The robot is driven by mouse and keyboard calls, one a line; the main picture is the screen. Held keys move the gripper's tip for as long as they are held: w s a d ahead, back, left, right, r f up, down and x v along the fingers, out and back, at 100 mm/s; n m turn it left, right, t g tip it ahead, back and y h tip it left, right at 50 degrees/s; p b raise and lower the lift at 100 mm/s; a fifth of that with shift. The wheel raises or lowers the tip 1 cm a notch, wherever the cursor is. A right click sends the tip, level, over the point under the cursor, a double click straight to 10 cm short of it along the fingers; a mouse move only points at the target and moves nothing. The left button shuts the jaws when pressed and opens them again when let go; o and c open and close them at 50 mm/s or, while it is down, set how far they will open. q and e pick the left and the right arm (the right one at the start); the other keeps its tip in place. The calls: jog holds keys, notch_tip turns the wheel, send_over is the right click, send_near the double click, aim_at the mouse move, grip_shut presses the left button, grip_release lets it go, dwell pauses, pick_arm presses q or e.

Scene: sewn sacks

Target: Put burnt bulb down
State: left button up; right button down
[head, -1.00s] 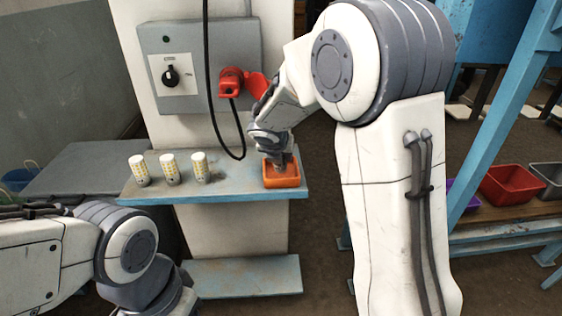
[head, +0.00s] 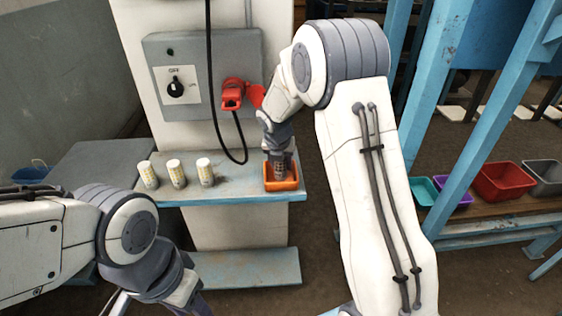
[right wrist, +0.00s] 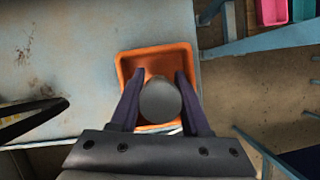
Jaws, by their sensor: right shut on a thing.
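My right gripper (head: 279,160) points down over a small orange tray (head: 282,188) on the shelf. It is shut on the burnt bulb (head: 280,172), a dark, speckled bulb that is upright at the tray's opening. In the right wrist view the bulb's round grey end (right wrist: 160,101) sits between the two fingers, with the tray's orange rim (right wrist: 126,75) around it. I cannot tell whether the bulb touches the tray floor. My left arm is at the lower left of the head view; its fingers are not visible.
Three white bulbs with yellow dots (head: 176,173) stand on the blue-edged shelf (head: 235,187) left of the tray. Behind are a grey switch box (head: 177,80), a red plug (head: 234,93) and a hanging black cable (head: 216,120). Coloured bins (head: 502,181) are at the right.

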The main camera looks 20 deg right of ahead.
jog(key=c, duration=0.7)
grip_release()
jog(key=shift+f, duration=0.1)
jog(key=shift+o, duration=0.2)
jog(key=v, duration=0.3)
jog(key=shift+w, duration=0.15)
jog(key=s+a+r+m+g+y, duration=0.1)
jog(key=s+a+m, duration=0.5)
jog(key=s, duration=0.6)
jog(key=s+a+r+m+g+y+b, duration=0.1)
jog(key=s+a+m, duration=0.5)
jog(key=s+m, duration=0.3)
jog(key=s+a+r+m+g+y, duration=0.1)
jog(key=s+a+m, duration=0.4)
jog(key=s, duration=1)
jog(key=m, duration=0.3)
jog(key=shift+s+a+r+g+b, duration=0.15)
jog(key=shift+a+r+g+b, duration=0.1)
jog(key=shift+a+g+b, duration=0.15)
